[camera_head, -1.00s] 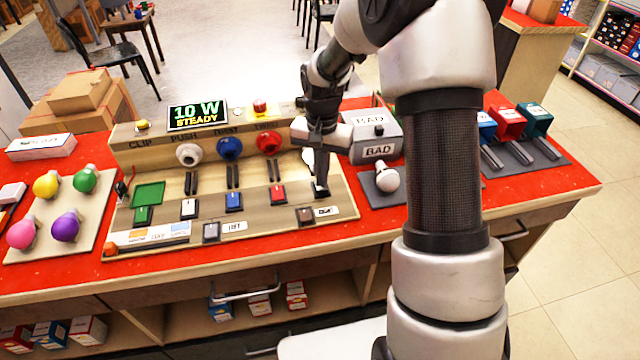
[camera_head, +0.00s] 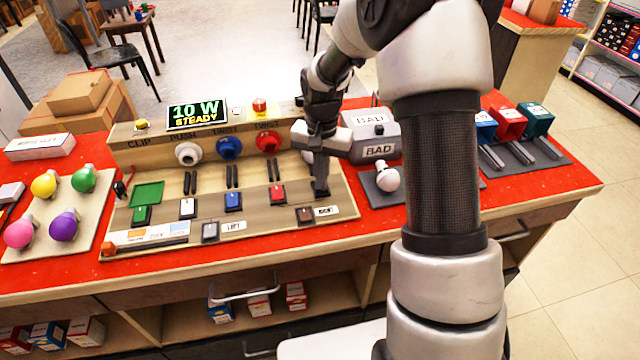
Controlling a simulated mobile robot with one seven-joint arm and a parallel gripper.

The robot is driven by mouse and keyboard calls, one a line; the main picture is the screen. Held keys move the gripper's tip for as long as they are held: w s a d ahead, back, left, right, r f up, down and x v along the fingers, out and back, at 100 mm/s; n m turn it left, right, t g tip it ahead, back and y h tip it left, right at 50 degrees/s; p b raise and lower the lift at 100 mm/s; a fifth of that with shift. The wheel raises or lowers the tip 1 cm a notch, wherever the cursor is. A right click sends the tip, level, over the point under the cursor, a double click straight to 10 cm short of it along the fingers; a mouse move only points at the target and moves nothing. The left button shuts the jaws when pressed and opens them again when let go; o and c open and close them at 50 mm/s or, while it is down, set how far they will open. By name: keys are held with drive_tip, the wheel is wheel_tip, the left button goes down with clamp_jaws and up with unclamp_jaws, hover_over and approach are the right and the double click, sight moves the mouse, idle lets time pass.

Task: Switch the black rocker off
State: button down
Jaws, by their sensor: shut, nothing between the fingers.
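The wooden test panel (camera_head: 170,160) has a row of rockers along its front. The black rocker is at the right end of the row, and my gripper hides most or all of it. My gripper (camera_head: 320,190) points down there with its fingers shut and empty. Its tips are at the rocker, but I cannot tell whether they touch it or how it is tilted. To the left are the red rocker (camera_head: 277,194), blue rocker (camera_head: 233,201), white rocker (camera_head: 187,208) and green rocker (camera_head: 141,215). The display (camera_head: 196,115) reads "10 W STEADY".
A grey "BAD" box (camera_head: 375,152) and a white bulb (camera_head: 388,179) stand right of my gripper. Coloured bulbs (camera_head: 64,224) lie at left.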

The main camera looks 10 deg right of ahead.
wheel_tip(320, 180, up, 7)
drive_tip(key=p, duration=0.5)
idle(0.3)
idle(0.4)
drive_tip(key=s+r+n+t+p, duration=0.1)
drive_tip(key=s+r+p, duration=0.25)
drive_tip(key=r, duration=0.95)
drive_tip(key=s+r+n+t+p, duration=0.4)
drive_tip(key=s+r+n+p, duration=0.1)
drive_tip(key=s+r, duration=1.2)
drive_tip(key=s+p, duration=0.1)
drive_tip(key=s, duration=0.3)
drive_tip(key=shift+s+r+t, duration=0.2)
drive_tip(key=shift+s+t, duration=0.1)
